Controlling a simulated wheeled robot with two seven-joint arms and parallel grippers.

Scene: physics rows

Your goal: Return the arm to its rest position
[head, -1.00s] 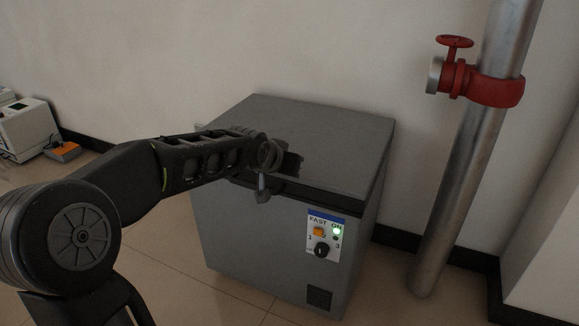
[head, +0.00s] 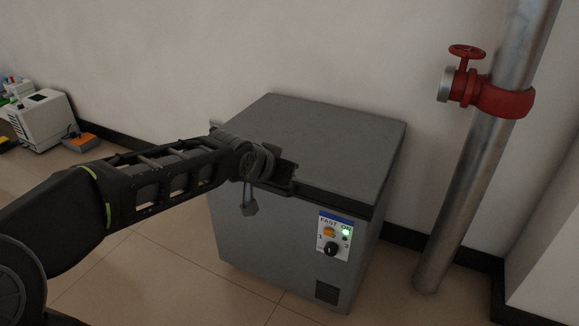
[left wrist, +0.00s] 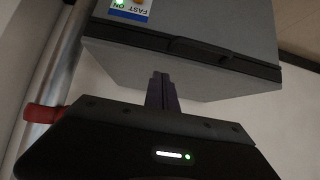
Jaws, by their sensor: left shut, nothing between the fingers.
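My left arm comes in from the left in the head view. Its gripper (head: 286,174) is at the front upper edge of a grey chest freezer (head: 285,250). In the left wrist view the two dark fingers (left wrist: 161,92) are together with nothing between them. The freezer (left wrist: 180,65) lies beyond them there, upside down. Its lid (head: 325,135) looks closed. Whether the fingers touch the freezer, I cannot tell. My right gripper is in neither view.
A control panel (head: 335,238) with a lit green light is on the freezer front. A metal pipe (head: 455,190) with a red valve (head: 500,98) stands to the right. A white device (head: 42,120) sits far left.

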